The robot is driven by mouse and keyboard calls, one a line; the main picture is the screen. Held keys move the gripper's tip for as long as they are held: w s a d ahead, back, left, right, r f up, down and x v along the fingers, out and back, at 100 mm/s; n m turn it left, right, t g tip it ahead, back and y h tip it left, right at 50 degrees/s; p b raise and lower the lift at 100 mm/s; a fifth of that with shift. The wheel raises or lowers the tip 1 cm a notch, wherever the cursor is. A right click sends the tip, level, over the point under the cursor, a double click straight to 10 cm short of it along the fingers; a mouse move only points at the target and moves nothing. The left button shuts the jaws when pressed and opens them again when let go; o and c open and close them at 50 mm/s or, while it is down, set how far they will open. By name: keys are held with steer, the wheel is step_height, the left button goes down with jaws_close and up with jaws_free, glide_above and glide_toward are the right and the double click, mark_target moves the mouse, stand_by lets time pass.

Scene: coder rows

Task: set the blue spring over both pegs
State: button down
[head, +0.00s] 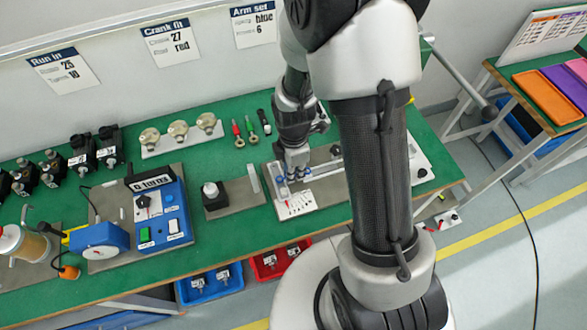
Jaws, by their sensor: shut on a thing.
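My gripper (299,171) points down over the left part of a grey fixture plate (330,188) on the green bench. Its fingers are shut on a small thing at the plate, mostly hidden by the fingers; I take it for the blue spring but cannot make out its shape. Small blue parts (281,168) stand in a row on the plate, just left of the fingers. A white numbered label (296,204) lies in front of them. The two pegs cannot be told apart at this size, and I cannot tell whether the spring touches them.
Blue (209,285) and red bins (279,260) sit below the front edge.

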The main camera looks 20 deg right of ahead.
steer(key=shift+f, duration=0.1)
stand_by(0.3)
steer(key=shift+f+b, duration=0.3)
steer(key=shift+f, duration=0.25)
stand_by(0.6)
steer(key=c, duration=1.5)
jaws_free()
step_height(320, 180, up, 12)
